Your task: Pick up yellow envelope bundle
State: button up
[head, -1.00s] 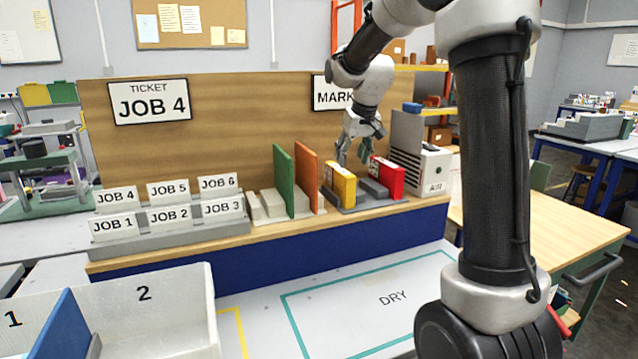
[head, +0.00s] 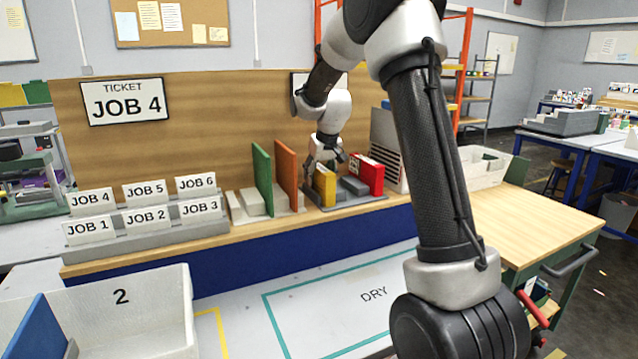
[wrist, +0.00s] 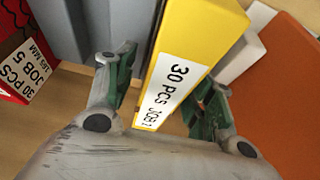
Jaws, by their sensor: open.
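The yellow envelope bundle (head: 325,187) stands upright in a grey holder on the wooden shelf, left of a red bundle (head: 366,174). My gripper (head: 325,165) is over the yellow bundle from above. In the wrist view its green-padded fingers (wrist: 165,95) are apart, one on each side of the yellow bundle. I cannot tell whether either finger touches it.
The orange divider (head: 286,174) and green divider (head: 262,180) stand just left of the yellow bundle. Job card racks (head: 145,215) stand at left. The DRY area (head: 375,295) in front is bare.

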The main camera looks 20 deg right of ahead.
grip_shut()
jog(key=shift+r, duration=0.1)
